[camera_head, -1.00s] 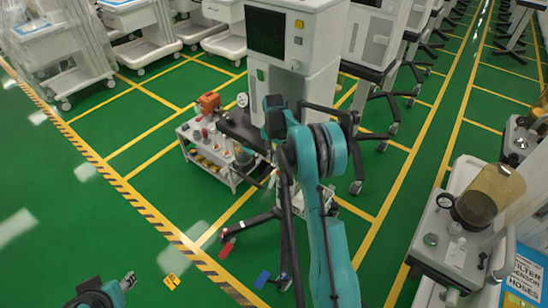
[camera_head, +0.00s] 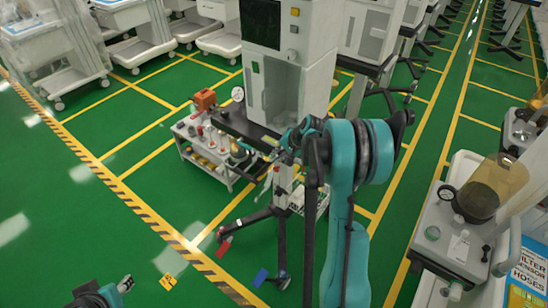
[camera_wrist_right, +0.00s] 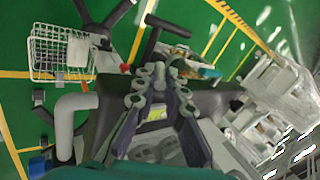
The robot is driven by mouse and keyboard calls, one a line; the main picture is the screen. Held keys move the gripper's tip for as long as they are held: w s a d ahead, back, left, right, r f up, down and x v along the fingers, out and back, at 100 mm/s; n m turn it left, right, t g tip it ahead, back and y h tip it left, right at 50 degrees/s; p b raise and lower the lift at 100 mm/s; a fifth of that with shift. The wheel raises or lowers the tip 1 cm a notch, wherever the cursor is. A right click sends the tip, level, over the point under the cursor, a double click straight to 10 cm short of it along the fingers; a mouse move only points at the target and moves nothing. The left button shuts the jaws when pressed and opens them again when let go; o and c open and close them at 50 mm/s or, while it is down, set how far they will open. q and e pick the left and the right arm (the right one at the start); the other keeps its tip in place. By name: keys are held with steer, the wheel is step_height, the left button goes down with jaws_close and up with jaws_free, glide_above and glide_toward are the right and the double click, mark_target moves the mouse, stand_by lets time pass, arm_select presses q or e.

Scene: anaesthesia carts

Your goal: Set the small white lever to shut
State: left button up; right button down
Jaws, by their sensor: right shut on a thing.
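My right gripper (camera_head: 287,152) is at the front of the anaesthesia cart (camera_head: 290,75), just below its dark work shelf (camera_head: 245,130). My forearm partly hides this spot. In the right wrist view the fingers of the right gripper (camera_wrist_right: 157,78) converge on a small pale part between their tips. This may be the small white lever, but it is too small and covered to be sure or to read its position. My left gripper (camera_head: 124,284) is at the bottom left over the floor, far from the cart; its jaws are too small to read.
A low trolley (camera_head: 190,150) with bottles and an orange item (camera_head: 204,99) stands left of the cart. A white wire basket (camera_wrist_right: 60,55) and a thick grey pipe (camera_wrist_right: 72,112) show in the wrist view. Another cart (camera_head: 455,235) stands at the right. Green floor is free at left.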

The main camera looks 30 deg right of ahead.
mark_target(272, 161)
steer(key=t+b, duration=0.1)
steer(key=s+f+t+y+b, duration=0.1)
steer(key=b, duration=0.1)
steer(key=f+t+b, duration=0.1)
steer(key=t+b, duration=0.1)
steer(key=shift+s+d+f+y, duration=0.1)
steer(key=shift+s+d+y, duration=0.2)
steer(key=shift+d+y, duration=0.1)
steer(key=shift+s+f+t+b, duration=0.15)
steer(key=shift+t+b, duration=0.15)
steer(key=shift+t, duration=0.3)
steer(key=shift+s+d+f+t+y+b, duration=0.1)
steer(key=shift+f+t+y, duration=0.2)
steer(key=shift+t, duration=0.35)
steer(key=shift+s+a+f+t+y+b, duration=0.15)
steer(key=shift+t+y, duration=0.2)
steer(key=shift+t, duration=0.25)
steer(key=shift+w+d+f+t+y+b, duration=0.1)
steer(key=shift+d+f+t+y, duration=0.2)
steer(key=shift+t, duration=0.35)
steer(key=shift+a, duration=0.15)
steer(key=c, duration=1.6)
jaws_free()
